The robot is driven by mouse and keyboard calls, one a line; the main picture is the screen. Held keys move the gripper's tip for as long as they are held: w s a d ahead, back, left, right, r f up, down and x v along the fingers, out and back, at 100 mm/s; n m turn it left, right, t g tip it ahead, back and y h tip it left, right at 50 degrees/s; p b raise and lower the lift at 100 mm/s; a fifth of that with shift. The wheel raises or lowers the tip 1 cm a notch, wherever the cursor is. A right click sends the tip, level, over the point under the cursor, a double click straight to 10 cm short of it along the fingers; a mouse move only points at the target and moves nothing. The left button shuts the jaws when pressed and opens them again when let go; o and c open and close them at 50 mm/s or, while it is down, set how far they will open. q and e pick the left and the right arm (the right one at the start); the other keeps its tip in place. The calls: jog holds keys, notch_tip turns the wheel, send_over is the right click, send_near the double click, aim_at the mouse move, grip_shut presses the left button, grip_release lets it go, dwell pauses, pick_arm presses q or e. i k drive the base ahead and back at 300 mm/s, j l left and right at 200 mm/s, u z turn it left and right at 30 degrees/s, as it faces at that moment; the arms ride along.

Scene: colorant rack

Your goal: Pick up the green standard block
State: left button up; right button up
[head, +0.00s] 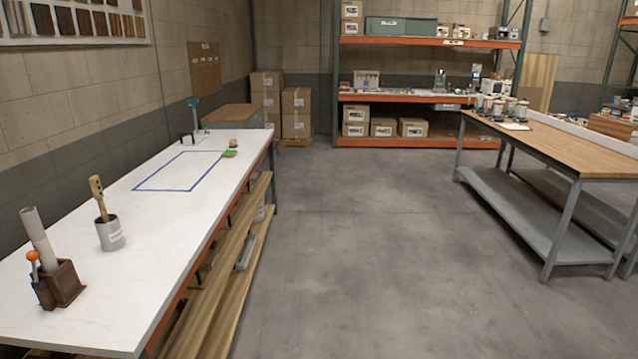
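A small green block (229,154) lies on the white table (150,240), at the far right corner of a blue taped rectangle (137,189) and close to the table's right edge. It is too small to make out in detail. I cannot tell whether it lies across the blue line or just beside it. Neither of my grippers shows in the head view.
A small tan object (234,142) sits just behind the green block. A grey cup with a brush (110,234) and a brown holder (64,284) stand on the near table. The floor (370,250) right of the table is clear, up to a wooden-topped bench (550,147).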

aim_at(229, 153)
jog(key=i, duration=3.9)
